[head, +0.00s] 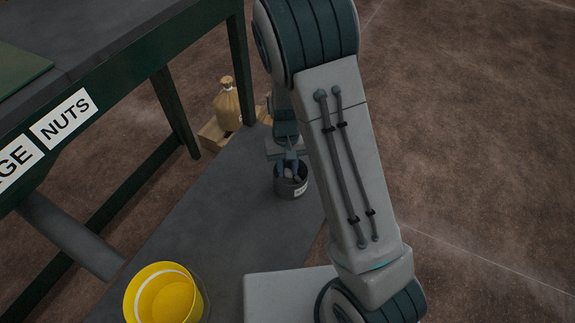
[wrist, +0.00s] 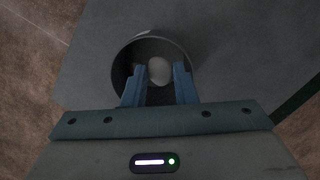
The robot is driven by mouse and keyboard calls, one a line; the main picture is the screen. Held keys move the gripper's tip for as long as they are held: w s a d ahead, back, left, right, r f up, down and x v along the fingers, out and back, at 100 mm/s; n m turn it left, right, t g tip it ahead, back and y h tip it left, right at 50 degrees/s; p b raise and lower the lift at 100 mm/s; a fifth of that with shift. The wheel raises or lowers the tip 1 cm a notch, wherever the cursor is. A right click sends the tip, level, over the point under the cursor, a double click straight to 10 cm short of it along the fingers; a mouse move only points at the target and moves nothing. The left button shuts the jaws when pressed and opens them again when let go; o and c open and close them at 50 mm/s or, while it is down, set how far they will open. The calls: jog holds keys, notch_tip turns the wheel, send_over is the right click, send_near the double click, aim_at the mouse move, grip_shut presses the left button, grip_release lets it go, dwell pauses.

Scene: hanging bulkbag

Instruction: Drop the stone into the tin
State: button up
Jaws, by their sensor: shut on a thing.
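The tin (head: 291,188) is a grey, open-topped can with a pale label, standing on the dark grey surface in the head view. In the wrist view its round rim (wrist: 117,62) surrounds my fingertips. My gripper (head: 291,166) points down at the mouth of the tin. In the wrist view my gripper (wrist: 159,75) is shut on the pale, rounded stone (wrist: 159,70), which shows between the blue fingertips, within the outline of the rim. I cannot tell how deep the stone is. The stone is hidden in the head view.
A yellow bucket (head: 134,300) stands at the front left. A dark green table (head: 140,52) with a "NUTS" label is at the left. Grey surface left of the tin is clear.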

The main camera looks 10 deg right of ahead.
jog(key=o, duration=1)
jog(key=shift+o, duration=0.2)
jog(key=shift+r, duration=0.1)
notch_tip(320, 180, up, 14)
jog(key=w+p, duration=0.2)
jog(key=p, duration=0.1)
jog(key=shift+f+p, duration=0.2)
jog(key=shift+p, duration=0.15)
jog(key=shift+a, duration=0.1)
jog(key=s+d+r+t+p, duration=0.1)
jog(key=s+d+r+p, duration=0.2)
jog(key=s+r+p, duration=0.3)
jog(key=s+d+r+m+t+p, duration=0.1)
jog(key=s+r+p, duration=0.5)
jog(key=r, duration=0.8)
jog(key=s+d+r+t+p, duration=0.2)
jog(key=s+d+r+p, duration=0.3)
jog(key=r, duration=0.6)
jog(key=shift+s+d+t+p, duration=0.25)
jog(key=shift+s+p, duration=0.25)
jog(key=shift+p, duration=0.3)
